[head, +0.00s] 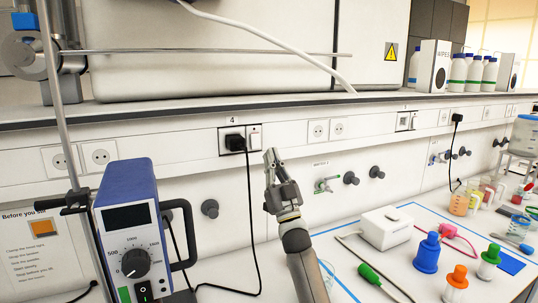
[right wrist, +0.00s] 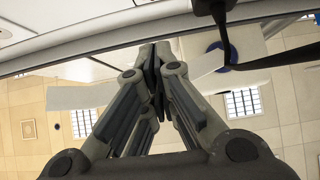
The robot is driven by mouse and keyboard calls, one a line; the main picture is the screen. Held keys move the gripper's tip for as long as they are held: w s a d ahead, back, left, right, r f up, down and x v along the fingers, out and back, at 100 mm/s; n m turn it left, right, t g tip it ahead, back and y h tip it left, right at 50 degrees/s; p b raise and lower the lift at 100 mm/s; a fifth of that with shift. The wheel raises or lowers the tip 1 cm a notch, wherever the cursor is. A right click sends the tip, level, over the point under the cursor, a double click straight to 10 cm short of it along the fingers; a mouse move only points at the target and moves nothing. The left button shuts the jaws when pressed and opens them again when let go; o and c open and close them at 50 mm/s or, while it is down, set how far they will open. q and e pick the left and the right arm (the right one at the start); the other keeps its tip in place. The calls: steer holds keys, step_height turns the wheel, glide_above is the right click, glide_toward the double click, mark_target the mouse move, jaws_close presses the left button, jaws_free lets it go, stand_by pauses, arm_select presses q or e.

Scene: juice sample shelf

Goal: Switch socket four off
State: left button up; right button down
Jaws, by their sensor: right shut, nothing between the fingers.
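Socket four (head: 240,140) is on the white wall rail, under a small label with the number 4. A black plug (head: 235,143) sits in its left half, with a black cable hanging down. Its white rocker switch (head: 255,137) is in the right half; I cannot tell its position. My right gripper (head: 272,156) is shut and empty, just right of and slightly below the switch, with its tips pointing up. A gap shows between the tips and the switch in the picture. In the right wrist view the closed fingers (right wrist: 155,60) meet with nothing between them. My left gripper is not in view.
A blue stirrer device (head: 133,225) with a dial stands at the left. Other sockets (head: 328,130) line the rail, and gas taps (head: 350,178) stick out right of my gripper. A white box (head: 385,227) and coloured bottles (head: 428,253) stand on the bench.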

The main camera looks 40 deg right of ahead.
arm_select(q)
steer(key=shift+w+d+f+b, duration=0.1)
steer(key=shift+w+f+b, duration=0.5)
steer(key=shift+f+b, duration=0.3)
arm_select(e)
steer(key=s+f, duration=0.1)
steer(key=s+a, duration=0.1)
steer(key=s, duration=0.1)
steer(key=s+f, duration=0.1)
steer(key=s, duration=0.1)
steer(key=shift+a+f, duration=0.25)
steer(key=shift+f, duration=0.1)
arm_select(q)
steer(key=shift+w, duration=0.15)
arm_select(e)
steer(key=shift+w, duration=0.1)
